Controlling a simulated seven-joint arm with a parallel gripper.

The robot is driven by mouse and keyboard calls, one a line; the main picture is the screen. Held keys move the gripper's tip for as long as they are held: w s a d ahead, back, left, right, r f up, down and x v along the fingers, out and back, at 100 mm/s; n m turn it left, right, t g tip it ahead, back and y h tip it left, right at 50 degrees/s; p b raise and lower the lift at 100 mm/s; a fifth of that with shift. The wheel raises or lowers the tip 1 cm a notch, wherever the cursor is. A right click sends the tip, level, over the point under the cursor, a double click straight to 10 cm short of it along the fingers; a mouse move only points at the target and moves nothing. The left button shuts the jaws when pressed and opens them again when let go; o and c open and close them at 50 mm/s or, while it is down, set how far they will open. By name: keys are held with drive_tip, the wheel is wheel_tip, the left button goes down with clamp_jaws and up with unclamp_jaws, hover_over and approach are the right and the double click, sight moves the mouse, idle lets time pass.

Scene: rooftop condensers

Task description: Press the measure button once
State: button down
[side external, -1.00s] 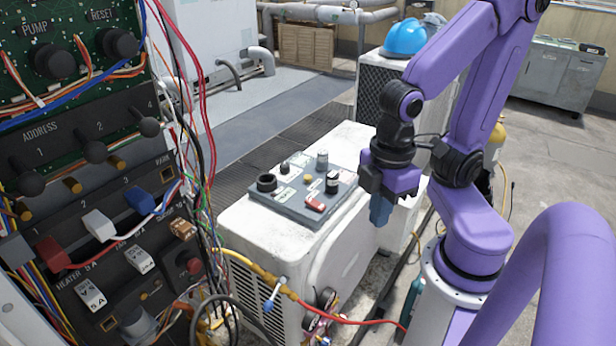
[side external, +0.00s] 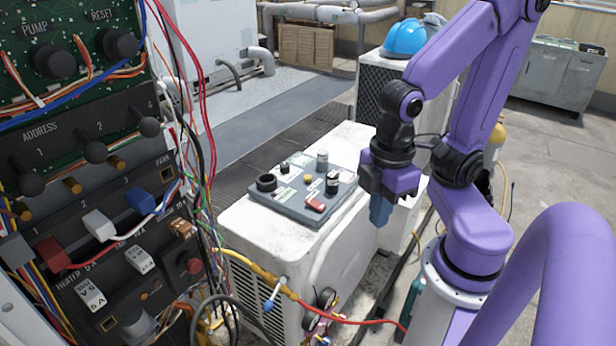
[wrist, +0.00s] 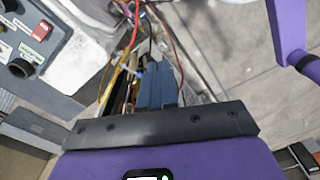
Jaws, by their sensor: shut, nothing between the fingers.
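A grey control panel (side external: 290,207) lies on top of the white condenser unit. It carries a black round knob (side external: 267,182), a small yellow button (side external: 308,177), a black-sided round control (side external: 332,183), a grey cylinder (side external: 322,160) and a red rocker (side external: 316,204). The labels are too small to read, so I cannot tell which control is the measure button. My gripper (side external: 380,212) points down with its blue fingers shut and empty, right of the panel and apart from it. In the wrist view the fingers (wrist: 155,85) are together, and the panel (wrist: 50,92) is at the left.
The white condenser (side external: 345,265) has hoses and gauges at its front. An open cabinet with knobs and loose wires (side external: 95,150) fills the left. A blue helmet (side external: 405,38) sits on a unit behind my arm. Air above the panel is clear.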

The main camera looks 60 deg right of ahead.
drive_tip(key=w+d+f+m+t, duration=0.1)
drive_tip(key=w+d+t, duration=0.2)
drive_tip(key=w, duration=0.9)
drive_tip(key=w+d+f+m+t, duration=0.1)
drive_tip(key=w+d+f+t, duration=0.15)
drive_tip(key=w, duration=0.95)
drive_tip(key=t+y, duration=0.2)
drive_tip(key=t, duration=0.1)
hover_over(311, 178)
drive_tip(key=shift+n, duration=0.4)
drive_tip(key=shift+w+f, duration=0.1)
drive_tip(key=shift+f, duration=2.6)
drive_tip(key=shift+h, duration=0.3)
drive_tip(key=shift+f, duration=4.4)
drive_tip(key=shift+f, duration=0.15)
